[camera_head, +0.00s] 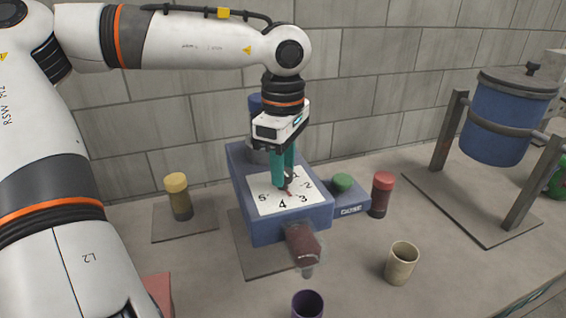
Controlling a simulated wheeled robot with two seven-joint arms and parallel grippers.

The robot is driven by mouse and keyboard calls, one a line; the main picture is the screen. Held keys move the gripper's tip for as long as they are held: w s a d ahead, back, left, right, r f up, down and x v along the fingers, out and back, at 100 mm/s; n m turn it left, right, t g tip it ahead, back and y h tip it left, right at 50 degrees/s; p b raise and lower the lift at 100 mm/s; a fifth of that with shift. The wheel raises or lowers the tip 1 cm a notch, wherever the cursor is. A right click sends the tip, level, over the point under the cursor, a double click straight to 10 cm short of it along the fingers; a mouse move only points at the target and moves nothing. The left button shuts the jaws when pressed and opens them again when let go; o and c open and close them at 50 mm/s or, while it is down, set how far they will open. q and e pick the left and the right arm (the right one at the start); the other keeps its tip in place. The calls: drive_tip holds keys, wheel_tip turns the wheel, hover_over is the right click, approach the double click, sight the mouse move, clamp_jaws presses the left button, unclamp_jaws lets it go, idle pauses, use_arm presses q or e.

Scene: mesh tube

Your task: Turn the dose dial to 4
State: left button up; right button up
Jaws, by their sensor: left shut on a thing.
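The dose dial is a white face (270,202) on top of a blue box (290,229), with the numbers 1 to 5 around it. My left gripper (285,182) comes down from above, its teal fingers shut on the dark dial knob (289,176) at the middle of the face. The fingers hide much of the knob. A small red mark (290,193) shows just below the fingertips, on the side of the 3; its exact reading is hard to tell. My right gripper is out of view.
A green button (342,181) sits on a small blue block right of the box. A brown spout (302,242) juts from the box front. A yellow-capped jar (178,195), red-capped jar (382,194), beige cup (401,263) and purple cup (308,304) stand around. A blue tank (503,120) stands right.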

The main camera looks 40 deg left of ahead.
use_arm(q)
drive_tip(key=m, duration=0.5)
drive_tip(key=shift+r, duration=0.15)
drive_tip(key=shift+m+p, duration=0.3)
idle(0.3)
drive_tip(key=o, duration=1)
wheel_tip(320, 180, up, 12)
drive_tip(key=shift+f, duration=0.1)
